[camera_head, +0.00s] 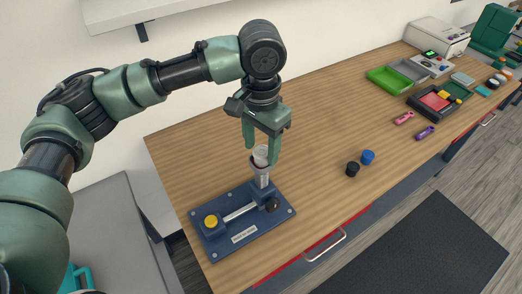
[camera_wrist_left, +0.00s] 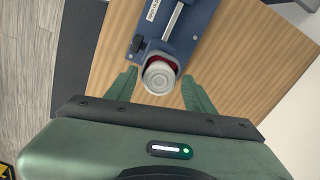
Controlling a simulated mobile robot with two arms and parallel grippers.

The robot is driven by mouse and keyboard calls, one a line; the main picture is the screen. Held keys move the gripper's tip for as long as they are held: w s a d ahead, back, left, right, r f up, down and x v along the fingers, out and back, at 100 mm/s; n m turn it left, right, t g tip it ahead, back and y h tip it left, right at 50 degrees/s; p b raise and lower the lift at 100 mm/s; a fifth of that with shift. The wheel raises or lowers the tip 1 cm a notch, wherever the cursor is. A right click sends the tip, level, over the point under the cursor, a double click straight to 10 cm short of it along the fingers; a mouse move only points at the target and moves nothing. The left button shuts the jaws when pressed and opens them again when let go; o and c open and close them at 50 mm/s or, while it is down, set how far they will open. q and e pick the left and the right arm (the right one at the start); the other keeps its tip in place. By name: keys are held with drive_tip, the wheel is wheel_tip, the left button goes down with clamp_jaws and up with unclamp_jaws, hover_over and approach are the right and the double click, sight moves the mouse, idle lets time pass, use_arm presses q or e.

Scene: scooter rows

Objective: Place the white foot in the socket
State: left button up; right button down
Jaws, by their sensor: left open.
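The white foot (camera_head: 261,154) stands upright at the top of the socket (camera_head: 259,172) on the blue fixture (camera_head: 238,224). It also shows in the left wrist view as a round white piece (camera_wrist_left: 159,77) at the end of the blue fixture (camera_wrist_left: 178,35), with a dark red rim beside it. I cannot tell how deep it sits. My left gripper (camera_head: 261,157) is open, with its fingers on either side of the white foot. In the left wrist view the left gripper's fingers (camera_wrist_left: 158,88) stand apart, with gaps to the foot. My right gripper is not in view.
The fixture has a yellow knob (camera_head: 211,221) and a black knob (camera_head: 272,205). Black (camera_head: 352,169) and blue (camera_head: 367,157) caps stand to the right on the wooden table (camera_head: 310,120). A green tray (camera_head: 390,80) and a dark parts tray (camera_head: 437,101) lie farther right. The table's middle is clear.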

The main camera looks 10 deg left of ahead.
sight(261, 151)
use_arm(q)
wheel_tip(261, 151, up, 11)
drive_tip(key=b, duration=0.2)
drive_tip(key=shift+f, duration=0.2)
